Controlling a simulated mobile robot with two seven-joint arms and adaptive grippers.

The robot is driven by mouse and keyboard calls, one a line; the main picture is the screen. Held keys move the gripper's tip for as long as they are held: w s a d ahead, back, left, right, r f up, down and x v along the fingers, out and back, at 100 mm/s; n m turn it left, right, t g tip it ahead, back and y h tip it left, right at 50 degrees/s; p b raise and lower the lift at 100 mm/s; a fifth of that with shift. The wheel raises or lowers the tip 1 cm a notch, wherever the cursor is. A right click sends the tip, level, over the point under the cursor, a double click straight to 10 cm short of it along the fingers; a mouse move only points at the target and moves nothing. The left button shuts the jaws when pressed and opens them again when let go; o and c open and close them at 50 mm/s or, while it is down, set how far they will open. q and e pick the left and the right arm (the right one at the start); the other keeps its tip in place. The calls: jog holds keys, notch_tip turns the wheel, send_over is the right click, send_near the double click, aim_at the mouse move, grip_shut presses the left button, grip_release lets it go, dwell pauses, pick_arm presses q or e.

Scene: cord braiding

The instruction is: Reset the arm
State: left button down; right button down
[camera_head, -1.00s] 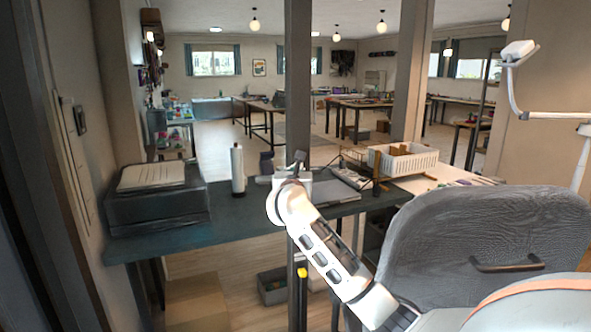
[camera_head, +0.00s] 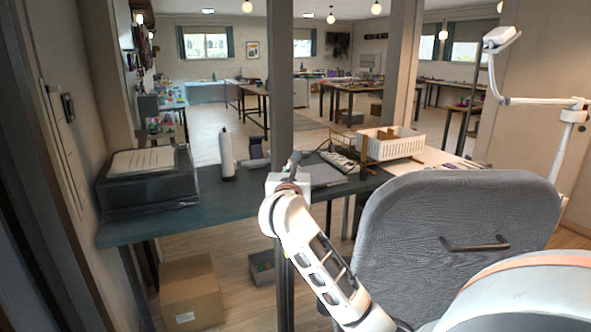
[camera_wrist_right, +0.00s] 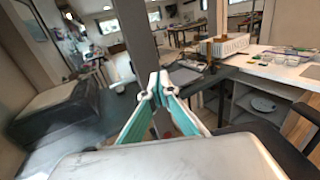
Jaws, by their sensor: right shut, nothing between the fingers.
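My right arm (camera_head: 315,260) rises from the lower right of the head view towards the dark worktable, in front of the grey post. In the right wrist view my right gripper (camera_wrist_right: 157,84) has its teal-lined fingers together at the tips, with nothing held. It points over the floor and worktable area and touches nothing that I can see. In the head view the gripper's fingers are too small to make out. My left gripper is not in view. No cord can be made out in either view.
A grey post (camera_head: 280,70) stands close behind my arm. A grey chair-like back (camera_head: 455,225) fills the right. A cardboard box (camera_head: 190,290) lies below.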

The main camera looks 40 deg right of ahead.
jog(key=shift+s+a+f, duration=0.1)
jog(key=shift+s+a, duration=0.2)
jog(key=shift+s, duration=0.45)
